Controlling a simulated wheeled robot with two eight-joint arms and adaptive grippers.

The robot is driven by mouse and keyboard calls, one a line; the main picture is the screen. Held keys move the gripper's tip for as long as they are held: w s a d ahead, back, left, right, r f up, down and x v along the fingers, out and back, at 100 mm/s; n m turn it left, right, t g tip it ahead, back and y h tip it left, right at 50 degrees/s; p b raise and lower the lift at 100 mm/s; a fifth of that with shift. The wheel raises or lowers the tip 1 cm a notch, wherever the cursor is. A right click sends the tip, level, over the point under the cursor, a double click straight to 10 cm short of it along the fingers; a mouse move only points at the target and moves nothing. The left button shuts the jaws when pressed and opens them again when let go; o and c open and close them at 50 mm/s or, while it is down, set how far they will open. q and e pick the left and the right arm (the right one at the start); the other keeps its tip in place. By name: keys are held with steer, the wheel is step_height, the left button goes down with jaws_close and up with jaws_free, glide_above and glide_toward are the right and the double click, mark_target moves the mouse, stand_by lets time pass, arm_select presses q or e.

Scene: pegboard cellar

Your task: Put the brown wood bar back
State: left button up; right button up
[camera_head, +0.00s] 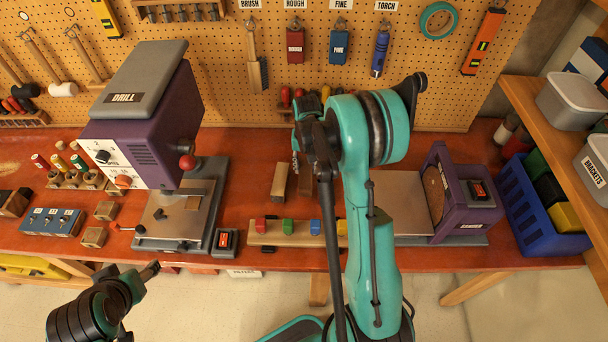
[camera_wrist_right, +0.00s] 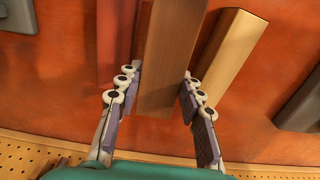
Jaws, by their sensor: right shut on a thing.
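The brown wood bar (camera_wrist_right: 168,45) is between the two fingers of my right gripper (camera_wrist_right: 158,88) in the right wrist view, and the gripper is shut on it. I cannot tell whether the bar touches the bench. A lighter wood bar (camera_wrist_right: 232,50) lies close beside it, and a reddish bar (camera_wrist_right: 108,45) is on its other side. In the head view the lighter bar (camera_head: 279,181) shows on the bench; my right arm hides most of the brown bar and the right gripper's fingers. My left gripper (camera_head: 149,270) is low at the left, in front of the bench; its jaws are unclear.
The drill press (camera_head: 140,130) stands to the left and the purple sander (camera_head: 462,195) to the right. A board with coloured blocks (camera_head: 265,228) lies at the bench's front. The pegboard (camera_head: 225,70) with hanging tools is behind. A blue crate (camera_head: 545,235) sits far right.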

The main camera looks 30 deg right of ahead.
mark_target(304, 174)
steer(key=shift+w+a+f, duration=0.1)
steer(key=shift+a+f, duration=0.15)
steer(key=shift+f, duration=0.2)
step_height(304, 174, down, 4)
steer(key=shift+r+b, duration=0.2)
steer(key=shift+b, duration=0.1)
steer(key=shift+r, duration=0.1)
steer(key=o, duration=1)
steer(key=shift+f, duration=0.2)
steer(key=shift+r, duration=0.1)
